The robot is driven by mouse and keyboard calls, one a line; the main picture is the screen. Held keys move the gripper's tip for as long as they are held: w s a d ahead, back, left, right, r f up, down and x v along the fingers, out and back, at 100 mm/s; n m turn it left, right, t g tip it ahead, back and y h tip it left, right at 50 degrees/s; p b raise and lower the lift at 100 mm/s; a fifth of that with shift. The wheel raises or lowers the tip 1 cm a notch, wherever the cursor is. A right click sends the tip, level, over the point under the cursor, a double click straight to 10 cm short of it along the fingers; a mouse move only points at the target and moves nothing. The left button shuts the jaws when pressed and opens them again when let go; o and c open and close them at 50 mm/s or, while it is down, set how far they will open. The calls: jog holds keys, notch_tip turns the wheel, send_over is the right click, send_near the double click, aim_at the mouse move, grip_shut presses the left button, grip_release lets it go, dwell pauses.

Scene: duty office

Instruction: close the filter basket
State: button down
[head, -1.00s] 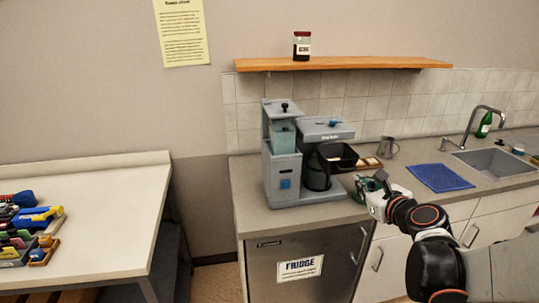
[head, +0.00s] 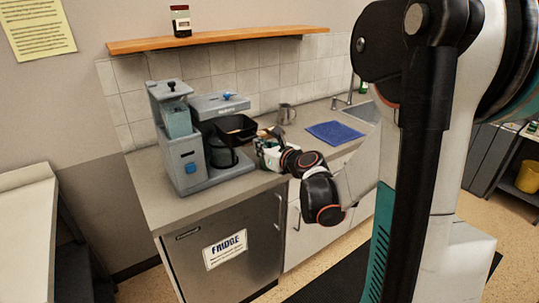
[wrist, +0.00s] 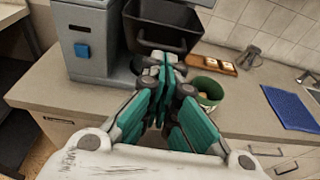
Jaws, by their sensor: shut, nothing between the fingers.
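The filter basket (head: 238,127) is a black open-topped box that sticks out to the right of the grey coffee machine (head: 184,150), above the dark carafe (head: 220,157). It also shows at the top of the wrist view (wrist: 165,28). My gripper (head: 262,145) is at the basket's front right, lower than its rim. In the wrist view my gripper's green fingers (wrist: 160,62) are together and empty, with their tips overlapping the basket's lower front edge. I cannot tell whether they touch it.
A green cup (wrist: 208,92) stands close right of my fingers. A wooden tray (wrist: 212,63), a metal pitcher (head: 286,114) and a blue mat (head: 334,132) are farther right on the counter (head: 160,205). A shelf with a jar (head: 180,20) hangs above.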

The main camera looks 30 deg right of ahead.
aim_at(229, 125)
jog(key=x, duration=0.3)
jog(key=shift+w+b, duration=0.2)
jog(key=shift+b, duration=0.1)
jog(key=r+x, duration=0.1)
jog(key=x, duration=0.3)
jog(key=r+x, duration=0.1)
jog(key=x, duration=0.4)
jog(key=r+x, duration=0.1)
jog(key=x, duration=0.4)
jog(key=shift+w+a+r+b, duration=0.1)
jog(key=shift+w+a+b, duration=0.15)
jog(key=shift+w+b, duration=0.25)
jog(key=shift+w, duration=0.1)
